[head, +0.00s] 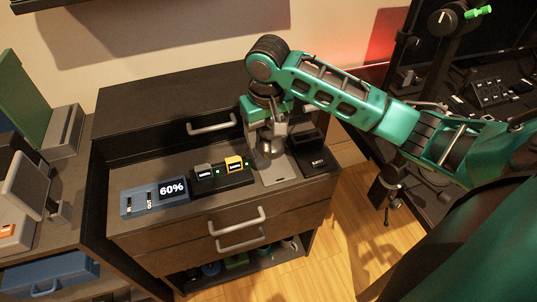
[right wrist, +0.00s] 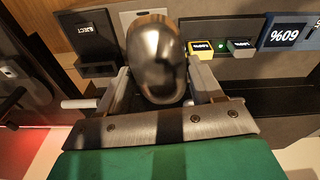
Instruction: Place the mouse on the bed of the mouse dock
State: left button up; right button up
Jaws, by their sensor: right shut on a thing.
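The mouse (right wrist: 157,58) is a smooth, shiny dark-metal rounded body in the right wrist view. My right gripper (right wrist: 158,88) is shut on it, one finger on each side. In the head view the right gripper (head: 268,146) points down over the cabinet top, and the mouse is hard to make out between its fingers. A pale grey flat plate (head: 279,175), which looks like the bed of the mouse dock, lies below and just in front of the gripper. I cannot tell whether the mouse touches it. My left gripper is not in view.
A black unit marked EJECT (head: 315,160) stands right of the plate. Left of it are a black charger strip (head: 222,182) with a grey and a yellow block, and a blue box reading 60% (head: 153,196). Drawer handles (head: 238,222) stick out in front.

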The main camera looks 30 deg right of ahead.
jog(key=w+d+r+m, duration=0.1)
jog(key=w+d+r, duration=0.3)
jog(key=r, duration=0.3)
jog(key=b, duration=0.2)
send_over(272, 161)
notch_tip(272, 161, down, 15)
jog(key=shift+r, duration=0.15)
jog(key=shift+f+b, duration=0.35)
jog(key=shift+f, duration=2.05)
jog(key=shift+r, duration=0.1)
jog(key=o, duration=1.1)
